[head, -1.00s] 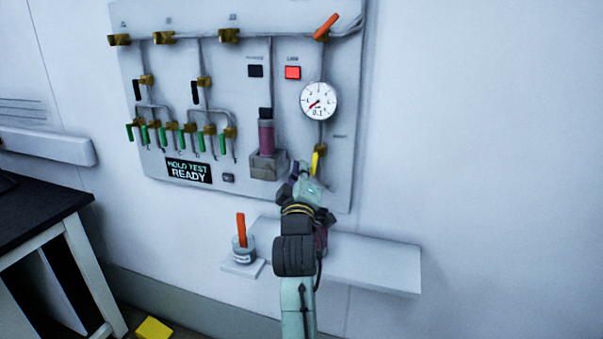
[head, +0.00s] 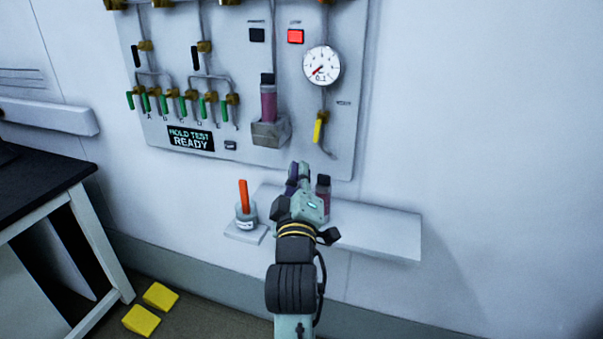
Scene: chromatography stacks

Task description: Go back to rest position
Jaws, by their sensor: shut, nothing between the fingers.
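My gripper (head: 299,168) is in the lower middle of the head view, shut and empty. It is in front of the white wall shelf (head: 375,232), below the wall panel (head: 330,165). It appears clear of the panel's yellow-handled valve (head: 318,128), which is above and to its right. My gripper and wrist hide part of the shelf. A dark-capped vial with reddish contents (head: 323,195) stands on the shelf just right of my gripper, partly covered by it.
A small jar (head: 246,215) with an orange stick stands left of my gripper. The panel carries a gauge (head: 321,66), a holder with a pink vial (head: 268,104) and green-handled valves. A dark-topped bench (head: 40,190) is at left; yellow blocks (head: 160,296) lie on the floor.

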